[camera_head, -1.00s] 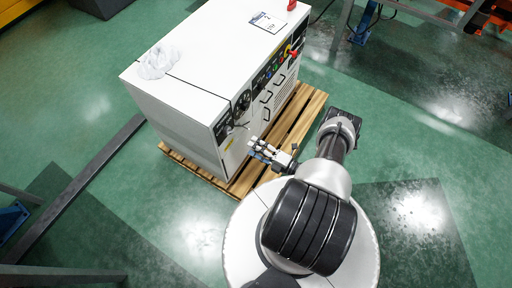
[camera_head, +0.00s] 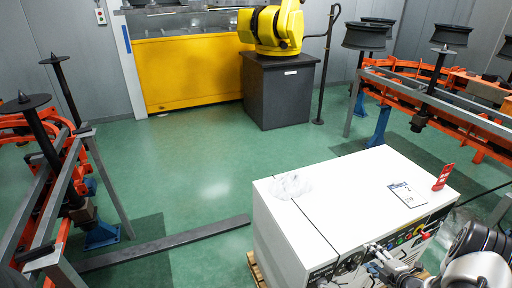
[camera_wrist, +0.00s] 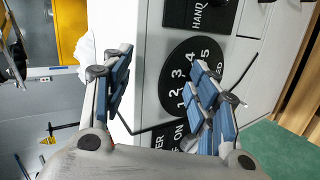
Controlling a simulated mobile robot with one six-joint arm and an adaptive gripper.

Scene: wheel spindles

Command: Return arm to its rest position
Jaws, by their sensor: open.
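My gripper (camera_head: 378,262) is at the lower right of the head view, in front of the white cabinet's control panel (camera_head: 352,264). In the wrist view my gripper (camera_wrist: 160,68) shows two blue-padded fingers spread apart, with nothing held between them. Beyond the fingers is the panel with a black numbered dial (camera_wrist: 190,78) and a black thin cable or rod. I cannot tell how far the fingertips are from the panel. My arm (camera_head: 470,250) is partly cut off at the lower right corner.
Orange racks (camera_head: 62,235) with spindles are left and right. A yellow robot (camera_head: 272,28) stands behind.

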